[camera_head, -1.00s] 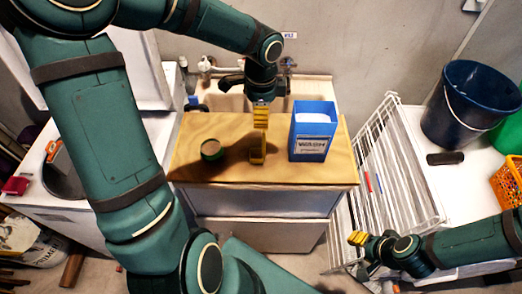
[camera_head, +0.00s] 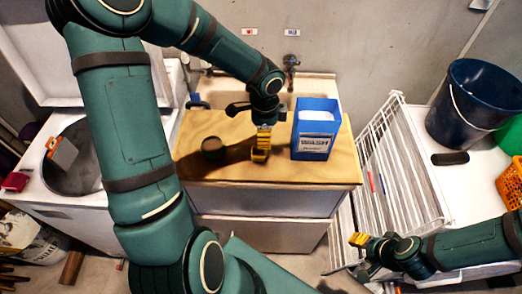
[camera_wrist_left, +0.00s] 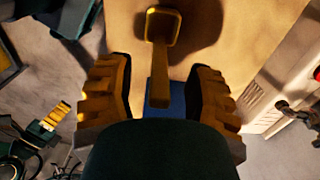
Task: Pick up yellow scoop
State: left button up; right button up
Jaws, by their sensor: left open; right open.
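The yellow scoop (camera_head: 260,154) lies on the wooden counter top (camera_head: 320,172), left of the blue box. In the left wrist view the scoop (camera_wrist_left: 159,60) shows its cup at the top and its handle pointing down between the fingers. My left gripper (camera_head: 265,133) points down just above the scoop and partly hides it. It is open, with its yellow fingers (camera_wrist_left: 160,95) on either side of the handle and apart from it. My right gripper (camera_head: 358,240) is open and empty at the lower right, beside the wire rack.
A blue box labelled WASH (camera_head: 315,142) stands close right of the scoop. A sink (camera_head: 310,88) is behind. A white wire rack (camera_head: 400,165) and dark bucket (camera_head: 472,103) are at the right.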

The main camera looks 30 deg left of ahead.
pick_arm(q)
grip_shut()
notch_tip(320, 180, up, 10)
jog(key=shift+p, duration=0.8)
